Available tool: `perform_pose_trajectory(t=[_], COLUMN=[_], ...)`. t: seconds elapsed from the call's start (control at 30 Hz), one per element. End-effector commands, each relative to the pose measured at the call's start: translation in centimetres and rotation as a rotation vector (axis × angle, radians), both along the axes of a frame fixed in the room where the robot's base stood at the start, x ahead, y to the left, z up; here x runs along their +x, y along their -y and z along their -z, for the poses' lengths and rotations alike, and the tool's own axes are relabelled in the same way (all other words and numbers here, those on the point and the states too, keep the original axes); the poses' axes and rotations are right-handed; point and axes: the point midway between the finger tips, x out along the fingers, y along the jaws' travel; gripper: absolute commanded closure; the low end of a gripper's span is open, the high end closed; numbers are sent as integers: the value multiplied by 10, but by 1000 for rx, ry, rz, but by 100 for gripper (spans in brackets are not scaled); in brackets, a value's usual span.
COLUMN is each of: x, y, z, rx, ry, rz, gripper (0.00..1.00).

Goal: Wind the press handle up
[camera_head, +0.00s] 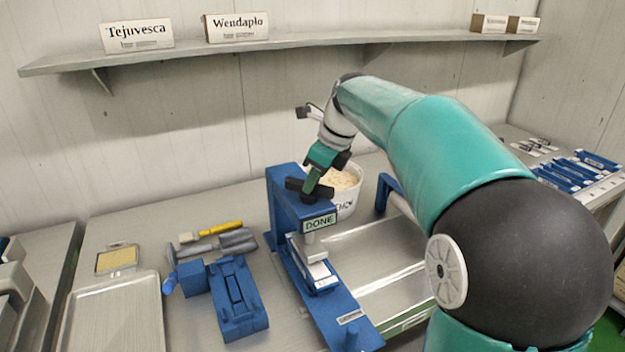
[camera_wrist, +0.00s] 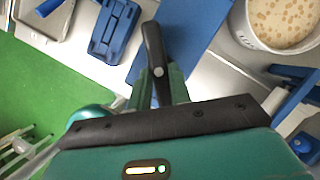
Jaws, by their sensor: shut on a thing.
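The blue press (camera_head: 285,188) stands on the steel counter, with a "DONE" sign (camera_head: 319,222) at its front and a grey ram over a small block on its base. Its black handle (camera_head: 296,184) lies across the top of the press. My gripper (camera_head: 311,188) reaches down onto the handle from above. In the wrist view my gripper (camera_wrist: 162,88) is shut on the black handle (camera_wrist: 153,45), whose bar runs up between the fingers. The fingers hide part of the handle.
A white bucket of nougat (camera_head: 345,185) stands right behind the press. A blue fixture (camera_head: 237,300), a spatula and scoops (camera_head: 215,243) and a metal tray (camera_head: 118,315) lie to the left. A shelf (camera_head: 300,45) with name cards runs along the wall above.

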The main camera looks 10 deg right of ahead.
Motion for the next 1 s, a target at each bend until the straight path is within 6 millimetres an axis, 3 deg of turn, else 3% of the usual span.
perform_pose_trajectory(t=[0.57, 1.0], x=[-1, 3], y=[-5, -4], z=[4, 5], rx=[2, 4], ry=[-5, -7], rz=[-70, -400], gripper=[100, 100])
